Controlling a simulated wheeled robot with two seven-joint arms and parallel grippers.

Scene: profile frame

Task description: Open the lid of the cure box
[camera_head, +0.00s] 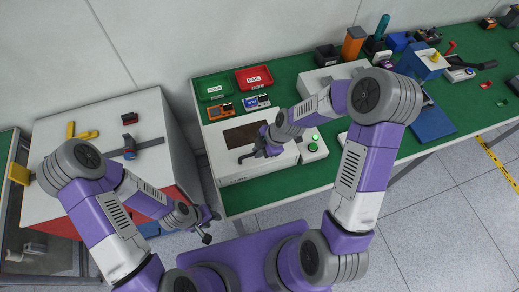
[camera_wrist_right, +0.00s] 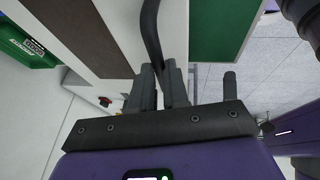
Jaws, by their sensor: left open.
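The cure box (camera_head: 225,166) is a white box on the green bench, with a dark brown window panel (camera_head: 246,134) in its top. The lid looks down. My right gripper (camera_head: 262,150) is over the box's front part. In the right wrist view its fingers (camera_wrist_right: 160,88) are closed around a dark curved handle (camera_wrist_right: 152,35), which runs up along the white lid. In the head view the handle's end (camera_head: 246,157) sticks out left of the gripper. My left gripper (camera_head: 207,226) is open and empty, low in front of the white cabinet, away from the box.
Behind the box are a green bin (camera_head: 213,88), a red bin (camera_head: 254,78) and small orange and blue devices. A control unit with a green button (camera_head: 313,147) stands at the box's right. A white cabinet (camera_head: 100,118) with tools stands left. Bare green bench shows in front.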

